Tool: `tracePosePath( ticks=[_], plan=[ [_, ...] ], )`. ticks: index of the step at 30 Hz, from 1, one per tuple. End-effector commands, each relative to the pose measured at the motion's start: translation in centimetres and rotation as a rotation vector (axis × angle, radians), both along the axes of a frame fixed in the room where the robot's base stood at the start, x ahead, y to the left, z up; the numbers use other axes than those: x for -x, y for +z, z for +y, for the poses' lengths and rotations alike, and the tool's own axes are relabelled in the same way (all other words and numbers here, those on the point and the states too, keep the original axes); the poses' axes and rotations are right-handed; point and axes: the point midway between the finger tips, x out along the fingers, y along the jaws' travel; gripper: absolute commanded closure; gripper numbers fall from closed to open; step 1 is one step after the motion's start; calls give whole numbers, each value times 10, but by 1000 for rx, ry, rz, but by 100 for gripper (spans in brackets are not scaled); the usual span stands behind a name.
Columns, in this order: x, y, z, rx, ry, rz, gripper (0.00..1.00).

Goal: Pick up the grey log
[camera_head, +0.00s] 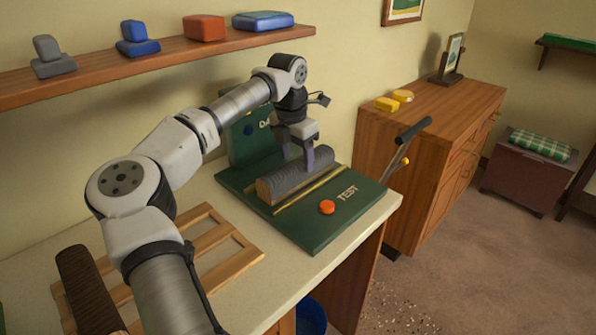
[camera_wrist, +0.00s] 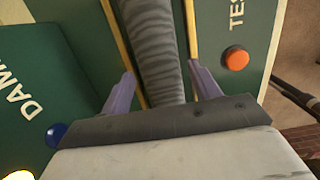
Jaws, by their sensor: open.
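The grey log (camera_head: 295,177) is a half-round, bark-textured piece lying on a green board (camera_head: 318,236) marked TEST, between yellow strips. My gripper (camera_head: 297,158) is over the log and points down. In the wrist view the log (camera_wrist: 158,50) runs up the middle of the picture, between the two purple fingers of my gripper (camera_wrist: 166,88). The fingers are apart, one on each side of the log, with gaps showing at the sides. How far the fingertips reach down beside the log is hard to tell.
An orange button (camera_head: 327,207) is on the board near the log. A green upright panel (camera_head: 252,138) stands behind. A wooden rack (camera_head: 235,262) and dark brown log (camera_head: 88,290) lie at left. A shelf (camera_head: 120,68) with several blocks hangs above. A dark lever (camera_head: 413,130) stands at right.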

Motion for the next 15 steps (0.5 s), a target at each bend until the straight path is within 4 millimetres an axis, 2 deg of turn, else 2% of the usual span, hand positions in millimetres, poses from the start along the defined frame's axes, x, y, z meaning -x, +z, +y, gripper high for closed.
tracePosePath(
  ticks=[9,15],
  plan=[
    [-4,-42,-4,2,-2,2,38],
    [-4,-47,-4,1,-1,0,38]
  ],
)
